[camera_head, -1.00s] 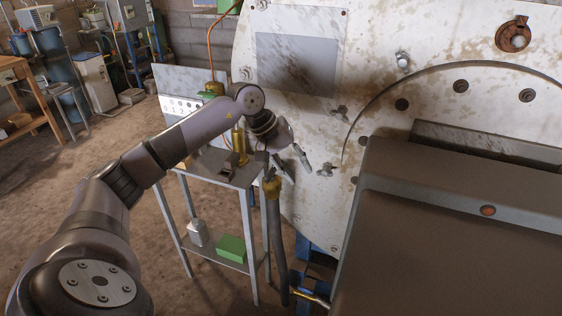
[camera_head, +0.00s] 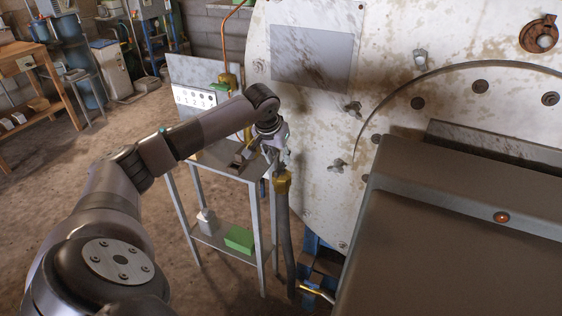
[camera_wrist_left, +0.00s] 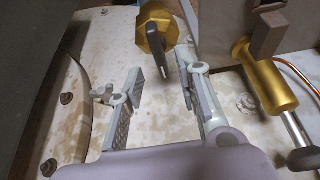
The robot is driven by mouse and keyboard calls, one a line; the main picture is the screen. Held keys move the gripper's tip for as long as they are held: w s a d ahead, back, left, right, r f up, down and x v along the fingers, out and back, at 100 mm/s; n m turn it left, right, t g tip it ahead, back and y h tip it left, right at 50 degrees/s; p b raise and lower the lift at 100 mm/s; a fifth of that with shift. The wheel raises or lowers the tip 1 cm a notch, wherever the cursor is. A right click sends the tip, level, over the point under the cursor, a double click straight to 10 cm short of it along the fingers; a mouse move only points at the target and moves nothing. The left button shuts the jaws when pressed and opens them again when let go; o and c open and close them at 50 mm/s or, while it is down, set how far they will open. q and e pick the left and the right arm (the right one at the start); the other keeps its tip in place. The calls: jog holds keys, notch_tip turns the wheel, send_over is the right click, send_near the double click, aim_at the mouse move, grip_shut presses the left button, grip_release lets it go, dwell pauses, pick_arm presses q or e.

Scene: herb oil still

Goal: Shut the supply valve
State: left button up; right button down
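A brass valve body with a dark lever (camera_wrist_left: 155,42) shows at the top middle of the left wrist view. I take it for the supply valve. In the head view its brass part (camera_head: 282,181) tops a dark upright hose, just below my left gripper (camera_head: 280,155). In the wrist view my left gripper (camera_wrist_left: 163,84) is open, with one finger on each side of the lever's line. The lever's end points toward the gap, and I see no clear contact. The fingers hold nothing. My right gripper is not in view.
A second brass fitting (camera_wrist_left: 270,84) with a square dark handle stands to the right in the wrist view. The stained white drum face (camera_head: 400,100) with wing nuts is close by. A metal stand (camera_head: 222,156) and a large brown housing (camera_head: 450,250) flank the gripper.

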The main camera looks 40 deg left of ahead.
aim_at(282, 164)
pick_arm(q)
jog(key=shift+x, duration=2.15)
grip_shut()
